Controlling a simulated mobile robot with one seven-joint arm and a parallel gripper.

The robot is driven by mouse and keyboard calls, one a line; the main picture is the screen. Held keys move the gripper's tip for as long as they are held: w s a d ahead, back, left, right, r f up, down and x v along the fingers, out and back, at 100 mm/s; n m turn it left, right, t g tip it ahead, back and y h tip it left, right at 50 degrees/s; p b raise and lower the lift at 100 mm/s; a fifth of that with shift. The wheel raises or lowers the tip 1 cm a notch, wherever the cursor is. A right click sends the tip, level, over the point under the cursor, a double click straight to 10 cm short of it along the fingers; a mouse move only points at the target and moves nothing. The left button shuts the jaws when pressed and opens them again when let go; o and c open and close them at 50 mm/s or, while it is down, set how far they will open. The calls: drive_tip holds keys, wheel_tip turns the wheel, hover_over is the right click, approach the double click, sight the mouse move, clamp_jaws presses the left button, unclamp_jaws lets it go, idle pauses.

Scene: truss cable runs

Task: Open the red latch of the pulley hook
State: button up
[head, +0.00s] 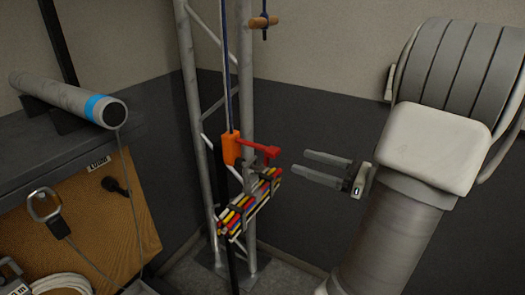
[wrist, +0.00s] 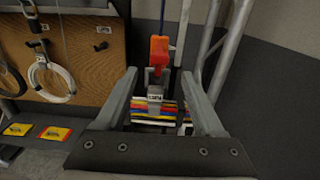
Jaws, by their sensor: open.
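The pulley hook has an orange block (head: 231,148) hanging on a rope in front of the truss. Its red latch (head: 260,147) sticks out to the right from the block. A bundle of coloured cables (head: 247,208) hangs below it. My gripper (head: 328,168) is open and empty, to the right of the red latch, with a gap between them. In the wrist view the orange and red parts (wrist: 159,48) appear beyond and between my two fingers (wrist: 165,90), with the grey hook piece (wrist: 155,92) and cables below.
A metal truss (head: 196,110) stands behind the hook. At left, a bench carries a grey cylinder with a blue band (head: 70,98). A wooden panel (head: 100,215) holds a carabiner and coiled cable. A wooden peg (head: 263,21) is above.

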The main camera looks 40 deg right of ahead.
sight(262, 147)
drive_tip(key=b+x, duration=0.1)
drive_tip(key=x, duration=1.1)
drive_tip(key=shift+w+a, duration=0.15)
drive_tip(key=shift+w, duration=0.05)
clamp_jaws()
idle(0.9)
